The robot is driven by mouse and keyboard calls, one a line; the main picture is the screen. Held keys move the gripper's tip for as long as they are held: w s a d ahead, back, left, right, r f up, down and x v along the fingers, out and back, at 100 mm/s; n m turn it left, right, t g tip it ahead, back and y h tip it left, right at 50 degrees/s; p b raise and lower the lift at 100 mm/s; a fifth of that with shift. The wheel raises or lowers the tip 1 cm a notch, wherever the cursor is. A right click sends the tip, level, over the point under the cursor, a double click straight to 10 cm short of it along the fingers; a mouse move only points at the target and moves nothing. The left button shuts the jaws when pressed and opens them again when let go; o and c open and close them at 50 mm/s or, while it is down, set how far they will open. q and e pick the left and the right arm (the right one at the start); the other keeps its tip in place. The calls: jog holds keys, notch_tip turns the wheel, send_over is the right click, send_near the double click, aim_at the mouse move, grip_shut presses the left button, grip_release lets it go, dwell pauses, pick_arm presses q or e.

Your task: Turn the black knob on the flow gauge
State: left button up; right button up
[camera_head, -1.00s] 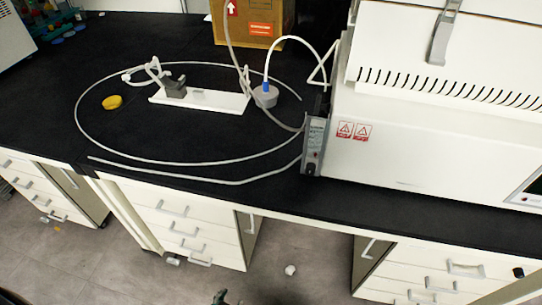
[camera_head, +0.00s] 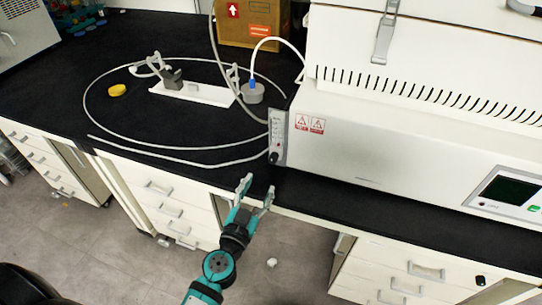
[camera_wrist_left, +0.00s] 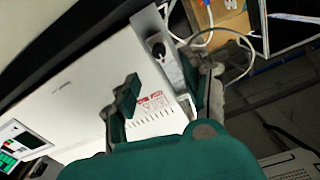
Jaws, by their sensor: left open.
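The flow gauge (camera_head: 277,134) is a narrow pale upright panel on the left end of the white freeze dryer. Its black knob (camera_head: 273,157) is at the bottom of the panel. My left gripper (camera_head: 257,188) is open and empty, in front of the bench edge, below and a little left of the knob, apart from it. In the left wrist view the flow gauge (camera_wrist_left: 172,68) shows beyond the gap between the open fingers of the left gripper (camera_wrist_left: 166,92). The black knob (camera_wrist_left: 158,49) is near that panel's upper end there. My right gripper is not in view.
The white freeze dryer (camera_head: 400,150) fills the right of the black bench (camera_head: 60,85). Drawers are below.

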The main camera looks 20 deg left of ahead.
aim_at(272, 162)
pick_arm(q)
jog(key=w, duration=0.6)
jog(key=w+p, duration=0.1)
jog(key=w, duration=0.3)
jog(key=shift+d, duration=0.25)
grip_shut()
